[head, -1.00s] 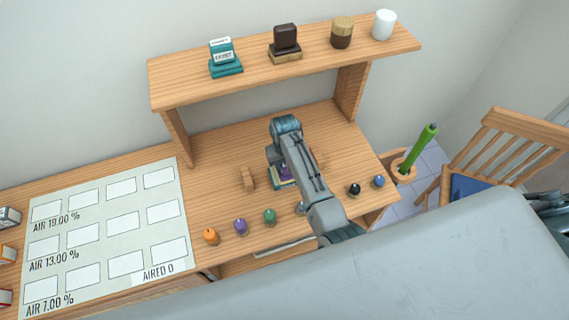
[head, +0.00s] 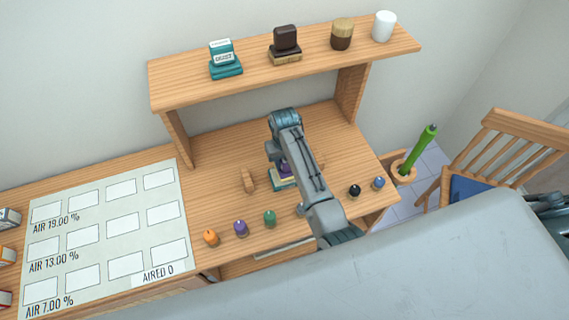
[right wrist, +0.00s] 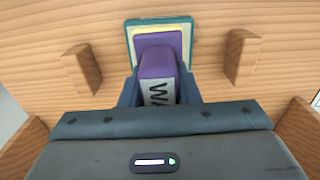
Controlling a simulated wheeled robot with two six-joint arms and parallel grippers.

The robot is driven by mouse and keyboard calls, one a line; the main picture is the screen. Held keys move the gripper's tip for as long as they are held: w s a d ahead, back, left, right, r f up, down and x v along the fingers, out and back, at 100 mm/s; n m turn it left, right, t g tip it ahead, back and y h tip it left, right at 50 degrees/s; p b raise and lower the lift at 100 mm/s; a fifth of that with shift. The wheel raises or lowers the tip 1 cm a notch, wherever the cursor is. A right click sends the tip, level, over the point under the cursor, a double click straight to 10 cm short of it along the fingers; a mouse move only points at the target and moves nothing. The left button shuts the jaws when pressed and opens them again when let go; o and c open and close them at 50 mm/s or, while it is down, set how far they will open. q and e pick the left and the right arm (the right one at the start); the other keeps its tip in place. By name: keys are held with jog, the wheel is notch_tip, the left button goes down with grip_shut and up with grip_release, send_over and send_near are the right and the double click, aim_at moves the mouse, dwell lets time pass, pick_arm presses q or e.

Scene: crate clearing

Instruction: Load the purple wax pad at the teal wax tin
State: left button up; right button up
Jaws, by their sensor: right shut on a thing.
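The purple wax pad (right wrist: 158,66) has a white label with dark letters, partly hidden. My right gripper (right wrist: 160,88) is shut on it, a finger on each side. The teal wax tin (right wrist: 131,30) lies just beyond, with a teal rim, a pale yellow inner border and a purple surface. The pad's far end overlaps the tin in the right wrist view; I cannot tell whether they touch. In the head view the tin (head: 284,184) is on the desk, mostly hidden by my right arm, with a bit of purple above it. My left gripper is not in view.
Wooden blocks (right wrist: 81,68) and (right wrist: 243,58) flank the tin. Small orange (head: 211,238), purple (head: 240,229) and green (head: 269,219) items line the desk front; black (head: 355,191) and blue ones stand right. A shelf (head: 195,83) with several items spans the back.

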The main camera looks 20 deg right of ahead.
jog(key=shift+r, duration=1.9)
jog(key=shift+s+f, duration=0.1)
